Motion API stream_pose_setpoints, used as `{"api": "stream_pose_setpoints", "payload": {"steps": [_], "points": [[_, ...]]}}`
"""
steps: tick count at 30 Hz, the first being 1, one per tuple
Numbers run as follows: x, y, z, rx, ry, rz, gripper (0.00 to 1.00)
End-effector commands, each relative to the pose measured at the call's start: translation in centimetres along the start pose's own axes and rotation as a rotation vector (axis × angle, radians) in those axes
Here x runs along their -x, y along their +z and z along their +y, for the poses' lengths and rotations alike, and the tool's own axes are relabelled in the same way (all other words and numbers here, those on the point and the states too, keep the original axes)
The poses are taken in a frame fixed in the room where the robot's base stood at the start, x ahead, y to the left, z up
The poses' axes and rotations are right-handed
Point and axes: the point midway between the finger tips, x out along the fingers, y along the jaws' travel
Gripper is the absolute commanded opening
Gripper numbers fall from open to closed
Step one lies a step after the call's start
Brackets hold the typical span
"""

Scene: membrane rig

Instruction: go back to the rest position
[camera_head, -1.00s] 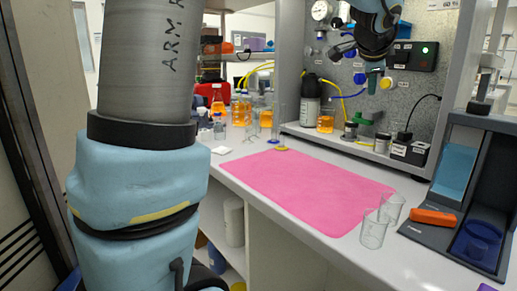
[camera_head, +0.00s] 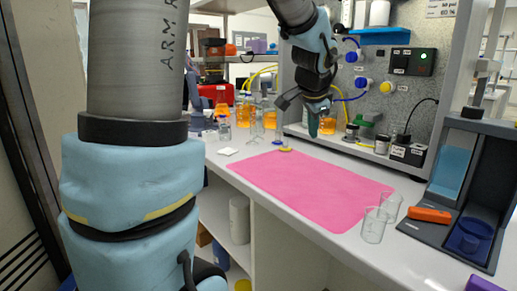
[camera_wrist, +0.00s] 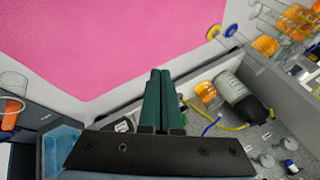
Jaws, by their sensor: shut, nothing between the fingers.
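My gripper (camera_head: 314,128) hangs in front of the grey panel, above the back edge of the pink mat (camera_head: 300,180). Its green fingers (camera_wrist: 160,100) point away from the wrist in the wrist view and are together, with nothing between them. The pink mat lies flat on the white bench, and it also fills the upper left of the wrist view (camera_wrist: 110,40). The gripper is apart from the mat and the bench. My arm comes down from the top of the head view and partly hides the panel.
Two clear beakers (camera_head: 374,225) stand at the mat's front right corner. An orange object (camera_head: 429,215) lies on a dark stand to their right. Several flasks with orange liquid (camera_head: 244,112) stand at the back left. The grey panel (camera_head: 375,72) carries knobs and hoses. The mat is clear.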

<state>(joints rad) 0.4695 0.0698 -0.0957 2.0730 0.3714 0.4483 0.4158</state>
Motion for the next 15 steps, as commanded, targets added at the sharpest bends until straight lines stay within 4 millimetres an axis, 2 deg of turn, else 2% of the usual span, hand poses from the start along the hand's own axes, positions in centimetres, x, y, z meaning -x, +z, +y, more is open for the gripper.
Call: {"api": "stream_pose_setpoints", "payload": {"steps": [1, 5, 6, 9, 12, 15], "points": [[-0.3, 2.7, 0.1, 0.085, 0.022, -0.041, 0.00], [-0.9, 11.2, 2.0, 0.394, 0.086, -0.168, 0.00], [-0.9, 13.8, 3.0, 0.501, 0.103, -0.209, 0.00], [-0.4, 19.4, 5.7, 0.751, 0.135, -0.308, 0.00], [0.4, 23.2, 8.2, 0.949, 0.153, -0.384, 0.00], [1.0, 25.4, 10.0, 1.078, 0.161, -0.433, 0.00]]}}
